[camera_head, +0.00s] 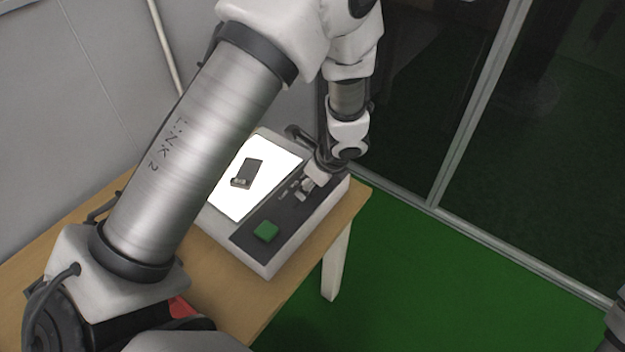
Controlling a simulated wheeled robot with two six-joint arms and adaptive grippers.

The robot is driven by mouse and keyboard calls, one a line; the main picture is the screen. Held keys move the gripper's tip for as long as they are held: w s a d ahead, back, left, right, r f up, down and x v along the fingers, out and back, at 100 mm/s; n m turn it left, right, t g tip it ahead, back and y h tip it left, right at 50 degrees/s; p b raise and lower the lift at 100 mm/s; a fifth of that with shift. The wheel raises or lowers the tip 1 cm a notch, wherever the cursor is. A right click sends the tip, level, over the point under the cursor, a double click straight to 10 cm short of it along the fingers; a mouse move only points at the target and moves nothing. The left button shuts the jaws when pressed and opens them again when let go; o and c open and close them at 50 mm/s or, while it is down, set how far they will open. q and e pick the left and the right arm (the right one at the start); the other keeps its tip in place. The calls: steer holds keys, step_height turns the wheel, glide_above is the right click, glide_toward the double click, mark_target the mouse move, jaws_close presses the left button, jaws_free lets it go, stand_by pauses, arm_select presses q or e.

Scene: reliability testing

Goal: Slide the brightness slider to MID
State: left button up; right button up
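A white device (262,268) sits on the wooden table. It has a bright lit panel (232,205) and a dark control strip (282,222) along its right side. Small light slider parts (298,193) show near the far end of the strip, partly covered by my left gripper; no markings such as MID can be read. My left gripper (309,184) points down at the far end of the strip, at or just above the slider area. Its fingers are too small and blurred to tell open from shut, or whether they touch the slider.
A green button (266,231) is at the near end of the strip. A small dark object (248,173) lies on the lit panel. My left arm covers part of the table (235,312). Glass panels in metal frames stand behind; the green floor to the right is clear.

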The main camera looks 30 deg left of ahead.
arm_select(q)
steer(key=v, duration=1.1)
steer(key=shift+r, duration=0.4)
steer(key=shift+d, duration=0.15)
